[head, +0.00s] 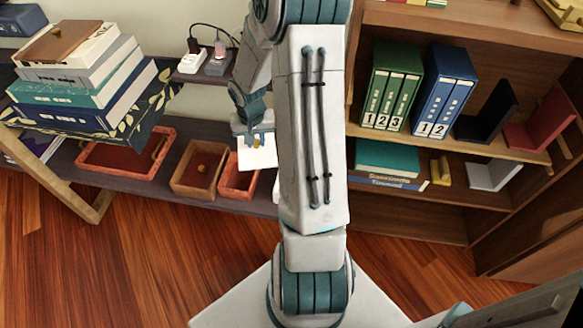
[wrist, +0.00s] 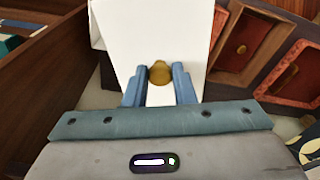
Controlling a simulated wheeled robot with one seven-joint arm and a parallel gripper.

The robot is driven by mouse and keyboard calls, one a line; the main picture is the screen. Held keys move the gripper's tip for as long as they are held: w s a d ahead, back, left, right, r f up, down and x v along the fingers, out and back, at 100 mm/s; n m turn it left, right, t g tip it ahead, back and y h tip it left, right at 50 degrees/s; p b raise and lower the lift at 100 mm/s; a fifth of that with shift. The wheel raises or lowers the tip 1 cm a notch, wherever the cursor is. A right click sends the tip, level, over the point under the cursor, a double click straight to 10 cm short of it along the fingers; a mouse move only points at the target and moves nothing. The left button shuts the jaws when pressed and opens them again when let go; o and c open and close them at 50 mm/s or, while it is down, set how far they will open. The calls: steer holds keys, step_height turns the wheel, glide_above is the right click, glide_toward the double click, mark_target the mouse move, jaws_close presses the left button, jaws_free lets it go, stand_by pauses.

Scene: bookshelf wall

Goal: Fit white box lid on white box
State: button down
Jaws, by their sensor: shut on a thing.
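My gripper (head: 257,140) is shut on the gold knob (wrist: 160,72) of the white box lid (head: 257,157), above the low shelf. In the wrist view the lid (wrist: 150,30) fills the upper middle, with my gripper's blue fingers (wrist: 159,84) on either side of the knob. A white sliver (wrist: 97,28) shows past the lid's left edge in the wrist view. It may be the white box, and the lid hides the rest. In the head view a small white patch (head: 276,187) shows beside my arm, and my arm covers what lies behind it.
Open trays, a red one (head: 118,160), a brown one (head: 198,176) and an orange one (head: 238,181), stand on the low shelf left of the lid. A book stack (head: 85,80) stands at left. A bookcase (head: 425,215) with binders (head: 390,88) stands at right.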

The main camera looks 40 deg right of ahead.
steer(key=s+d+f+m+b, duration=0.4)
steer(key=d+f+b, duration=0.3)
steer(key=d+f, duration=0.2)
steer(key=shift+s+d+f, duration=0.3)
steer(key=shift+s+f, duration=0.1)
steer(key=shift+f, duration=0.3)
steer(key=shift+a, duration=0.1)
step_height(320, 180, down, 6)
steer(key=b, duration=0.4)
steer(key=shift+b, duration=0.35)
steer(key=shift+f+b, duration=0.8)
steer(key=shift+f, duration=0.2)
stand_by(0.8)
steer(key=c, duration=1.1)
jaws_free()
steer(key=r+p, duration=0.1)
steer(key=r, duration=0.3)
steer(key=s+a+r+p, duration=0.1)
steer(key=r+p, duration=0.1)
steer(key=r, duration=0.3)
steer(key=r+p, duration=0.2)
steer(key=r, duration=0.2)
steer(key=shift+s+a+r, duration=0.15)
steer(key=shift+a+r, duration=0.05)
steer(key=shift+r, duration=0.2)
